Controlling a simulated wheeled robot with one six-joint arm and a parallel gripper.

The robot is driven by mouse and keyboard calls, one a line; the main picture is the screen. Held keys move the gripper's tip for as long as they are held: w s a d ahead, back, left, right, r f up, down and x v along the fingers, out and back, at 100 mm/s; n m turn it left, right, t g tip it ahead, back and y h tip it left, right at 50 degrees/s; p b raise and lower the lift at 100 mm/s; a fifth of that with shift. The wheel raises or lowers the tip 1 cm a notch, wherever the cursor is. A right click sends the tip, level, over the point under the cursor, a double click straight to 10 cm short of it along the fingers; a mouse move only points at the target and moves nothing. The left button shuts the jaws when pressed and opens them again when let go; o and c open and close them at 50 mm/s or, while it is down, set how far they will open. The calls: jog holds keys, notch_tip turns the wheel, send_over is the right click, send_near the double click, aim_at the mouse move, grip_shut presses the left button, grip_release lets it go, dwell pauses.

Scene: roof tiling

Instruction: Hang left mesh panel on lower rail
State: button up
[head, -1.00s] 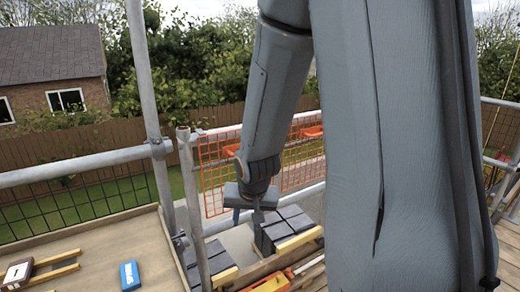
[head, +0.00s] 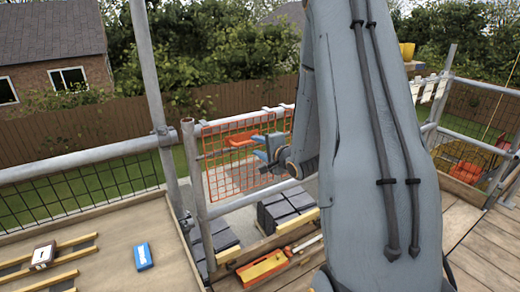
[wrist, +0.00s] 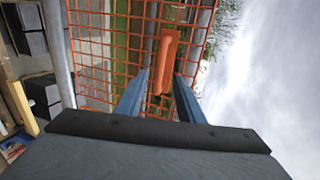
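The left mesh panel (head: 223,170), an orange grid with an orange handle (head: 240,140), hangs upright at the upper rail (head: 225,124). Its bottom edge is near the grey lower rail (head: 245,201); whether they touch I cannot tell. My gripper (head: 263,148) is in front of the panel, pointing left, at handle height. In the wrist view, its two blue fingers (wrist: 160,95) are spread, with the handle (wrist: 167,60) showing between and beyond them, apparently clear of both. The lower rail (wrist: 57,55) runs along the left there.
Dark tiles (head: 285,208) are stacked below the rails. A yellow-orange tool (head: 264,267) lies by the deck edge. A blue box (head: 143,256) and wooden battens (head: 50,285) lie on the left board. A grey upright post (head: 197,190) stands left of the panel.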

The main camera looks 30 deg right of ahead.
aim_at(249, 143)
jog(key=shift+b+x, duration=1.45)
jog(key=shift+x, duration=2.85)
grip_shut()
jog(key=shift+r+p, duration=2.05)
jog(key=shift+r, duration=0.5)
jog(key=s+p, duration=0.4)
jog(key=s, duration=0.6)
jog(key=shift+d, duration=0.15)
